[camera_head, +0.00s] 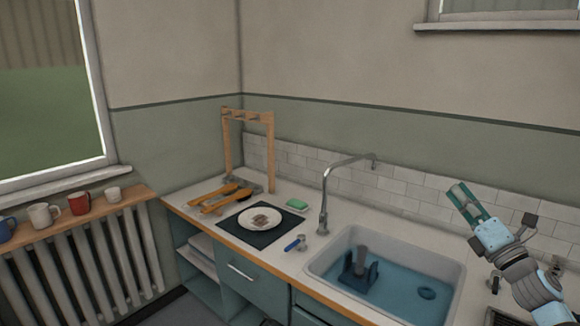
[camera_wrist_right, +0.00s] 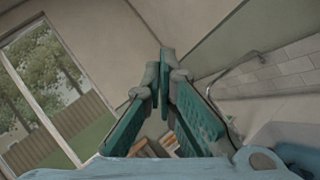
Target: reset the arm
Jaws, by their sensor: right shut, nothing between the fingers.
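My right gripper (camera_head: 463,197) is raised at the right of the head view, above the counter and to the right of the sink. Its green fingers are shut with nothing between them. In the right wrist view the fingertips (camera_wrist_right: 165,62) meet near the top middle, with free air around them. My right arm comes in from the lower right corner. My left gripper is not in the head view.
A sink (camera_head: 330,262) holds a dark blue holder (camera_head: 358,272). A tall faucet (camera_head: 325,200) rises behind it. A white plate (camera_head: 260,219) lies on a dark mat (camera_head: 236,230), with a green sponge (camera_head: 297,204) nearby. A wooden rack (camera_head: 271,150) stands at the back left. Mugs (camera_head: 78,203) line the sill.

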